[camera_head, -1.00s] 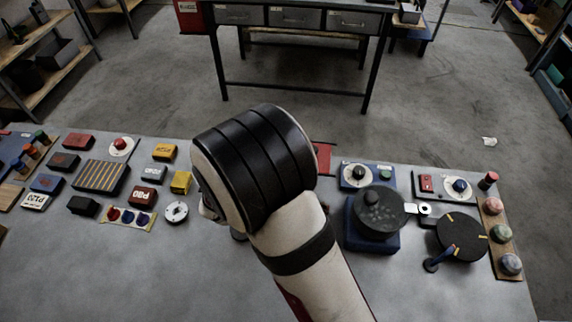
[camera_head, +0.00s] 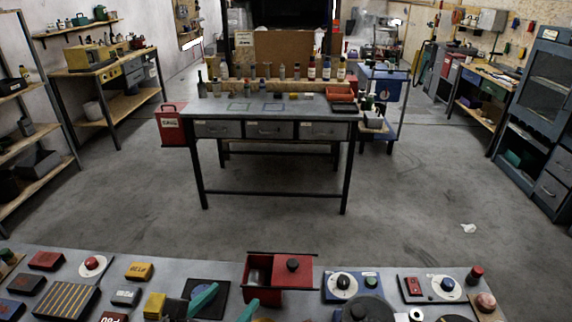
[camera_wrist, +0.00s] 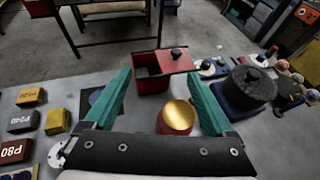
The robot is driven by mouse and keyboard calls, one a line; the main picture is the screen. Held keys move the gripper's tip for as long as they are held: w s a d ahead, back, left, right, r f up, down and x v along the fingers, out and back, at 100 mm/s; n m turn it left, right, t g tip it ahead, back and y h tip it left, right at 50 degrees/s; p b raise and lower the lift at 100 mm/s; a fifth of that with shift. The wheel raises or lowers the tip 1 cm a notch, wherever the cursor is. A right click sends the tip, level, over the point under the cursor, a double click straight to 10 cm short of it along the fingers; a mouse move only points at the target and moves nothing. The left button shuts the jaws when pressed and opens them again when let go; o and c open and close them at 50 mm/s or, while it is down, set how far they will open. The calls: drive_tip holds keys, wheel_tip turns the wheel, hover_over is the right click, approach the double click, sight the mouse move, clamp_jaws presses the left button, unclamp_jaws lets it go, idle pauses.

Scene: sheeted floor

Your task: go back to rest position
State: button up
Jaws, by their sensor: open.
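My gripper (camera_wrist: 160,88) is open, its two teal fingers wide apart in the wrist view. Nothing is held between them. In the head view only the teal fingertips (camera_head: 228,306) show at the bottom edge, and the rest of the arm is out of frame. In the wrist view a gold-topped red round thing (camera_wrist: 177,116) appears between the fingers, nearer the right one. I cannot tell how far below them it is. Past the fingertips is a red box (camera_wrist: 153,80) with a black-knobbed lid (camera_wrist: 176,55) set to its right, leaving the left part open.
Yellow (camera_wrist: 57,121) and grey blocks lie left of my gripper on the grey bench. A dark pot-like thing (camera_wrist: 249,88) on a blue base stands at right. Beyond the bench is open floor, then a drawer table (camera_head: 270,112) with bottles. Shelves line the sides.

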drive_tip(key=s+d+r+m+g+h, duration=0.15)
drive_tip(key=d+m+g, duration=0.25)
drive_tip(key=d+m, duration=0.5)
drive_tip(key=s+d+m+g+h, duration=0.35)
drive_tip(key=d+m, duration=0.25)
drive_tip(key=d, duration=0.4)
drive_tip(key=s+d+m+g+y, duration=0.3)
drive_tip(key=s+d+m+g, duration=0.25)
drive_tip(key=m, duration=0.25)
drive_tip(key=s+a+m+y, duration=0.6)
drive_tip(key=s+m+y, duration=0.2)
drive_tip(key=m, duration=0.7)
drive_tip(key=shift+s, duration=0.15)
drive_tip(key=shift+r, duration=0.1)
